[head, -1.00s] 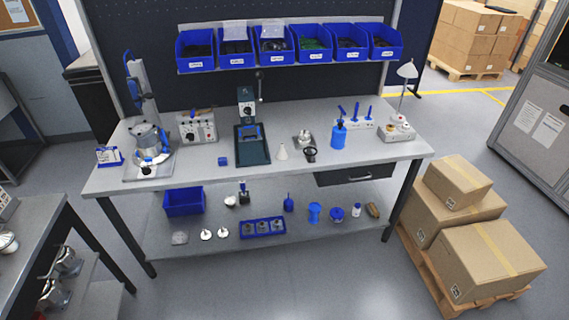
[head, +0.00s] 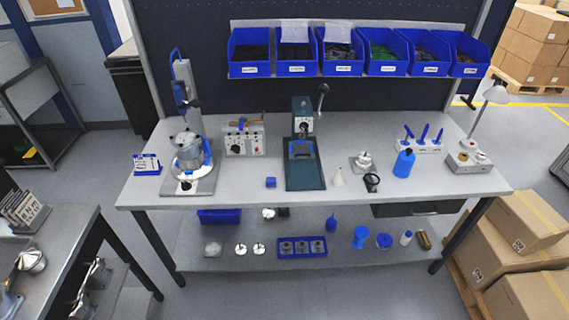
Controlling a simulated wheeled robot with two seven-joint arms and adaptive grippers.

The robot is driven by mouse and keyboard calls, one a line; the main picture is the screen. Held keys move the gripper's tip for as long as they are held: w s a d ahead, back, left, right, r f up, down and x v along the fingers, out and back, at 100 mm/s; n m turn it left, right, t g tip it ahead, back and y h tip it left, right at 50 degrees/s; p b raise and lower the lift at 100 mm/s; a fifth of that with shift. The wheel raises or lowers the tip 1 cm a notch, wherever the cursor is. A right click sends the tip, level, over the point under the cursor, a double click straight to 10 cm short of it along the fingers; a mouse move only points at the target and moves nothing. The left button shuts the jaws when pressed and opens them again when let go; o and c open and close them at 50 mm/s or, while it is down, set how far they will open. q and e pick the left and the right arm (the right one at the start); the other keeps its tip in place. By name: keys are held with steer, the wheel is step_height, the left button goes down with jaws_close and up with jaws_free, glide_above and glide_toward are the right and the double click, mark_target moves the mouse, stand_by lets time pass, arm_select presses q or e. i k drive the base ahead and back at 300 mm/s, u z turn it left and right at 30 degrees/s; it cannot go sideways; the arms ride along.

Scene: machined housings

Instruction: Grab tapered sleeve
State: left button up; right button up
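A small pale cone-shaped piece (head: 338,178) stands upright on the workbench top, just right of the dark green press base. It looks like the tapered sleeve, but it is too small to be sure. Its wide end is down. A black ring-like piece (head: 372,180) lies to its right. Neither of my grippers shows in the head view.
The workbench (head: 430,182) also carries a press (head: 303,148), a housing fixture (head: 190,150), a blue bottle (head: 404,163) and a small blue block (head: 271,182). Blue bins (head: 250,68) hang above; a lower shelf (head: 210,258) holds parts. Boxes (head: 525,222) stand at right.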

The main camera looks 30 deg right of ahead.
mark_target(338, 180)
steer(key=u, duration=0.2)
steer(key=i, duration=0.95)
steer(key=z, duration=0.55)
steer(key=i, duration=0.9)
steer(key=z, duration=0.8)
